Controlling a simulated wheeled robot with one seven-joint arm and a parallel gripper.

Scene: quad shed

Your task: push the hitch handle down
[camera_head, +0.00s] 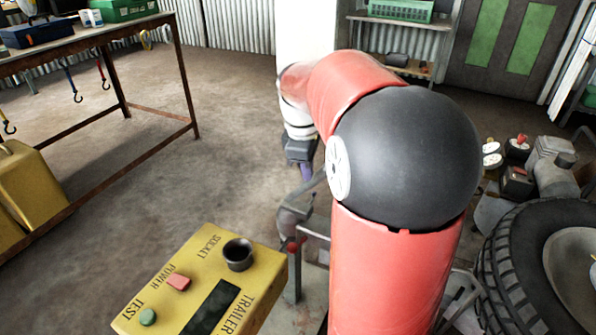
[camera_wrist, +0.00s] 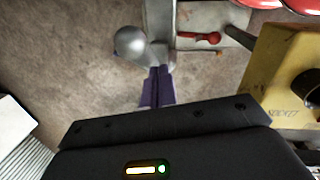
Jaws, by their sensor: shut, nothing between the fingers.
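The grey trailer hitch (camera_head: 294,225) stands on the floor in the middle of the head view, partly hidden by my arm. In the wrist view its rounded silver coupling head (camera_wrist: 130,42) is at the upper centre. A small red lever (camera_wrist: 205,37) lies to the right of it; a red spot also shows low on the hitch in the head view (camera_head: 292,246). I cannot tell for sure which part is the handle. My gripper (camera_head: 306,172) points down above the hitch. Its purple fingers (camera_wrist: 158,75) are shut and empty, overlapping the hitch's near end in the wrist view; contact is unclear.
A yellow trailer socket box (camera_head: 205,285) stands left of the hitch, and close on the right in the wrist view (camera_wrist: 285,75). A large tyre (camera_head: 530,270) and battery parts (camera_head: 517,180) are at right. A workbench (camera_head: 100,35) is at back left. The middle floor is clear.

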